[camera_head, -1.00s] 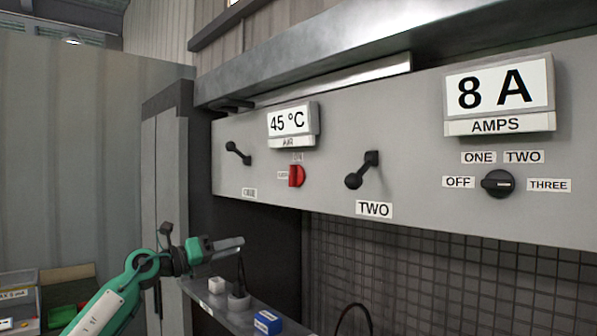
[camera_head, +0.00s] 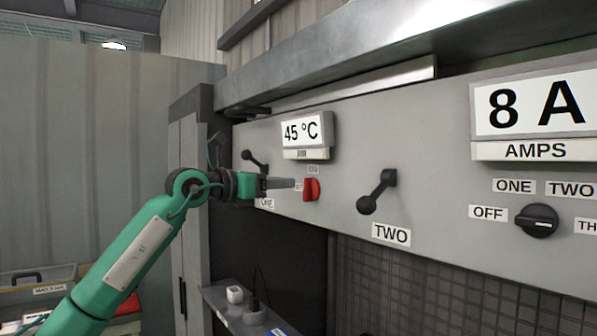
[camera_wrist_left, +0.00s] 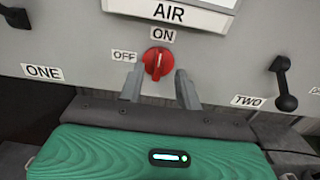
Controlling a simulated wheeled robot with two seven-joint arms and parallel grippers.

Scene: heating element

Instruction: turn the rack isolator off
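The rack isolator is a red rotary knob (camera_head: 312,189) on the grey panel, below the 45 °C AIR display. It also shows in the left wrist view (camera_wrist_left: 158,63), with an ON label above it and an OFF label to its left. Its grip stands nearly upright, towards ON. My left gripper (camera_head: 280,184) is raised in front of the panel beside the knob. In the left wrist view my left gripper (camera_wrist_left: 159,88) is open, its two fingers apart just below and either side of the knob, with nothing between them. My right gripper is not in view.
Black lever ONE (camera_head: 255,161) is close behind my left gripper. Black lever TWO (camera_head: 376,191) is right of the red knob. A black selector (camera_head: 537,220) sits under the AMPS display (camera_head: 535,110) reading 8 A. A shelf with small items is below the panel.

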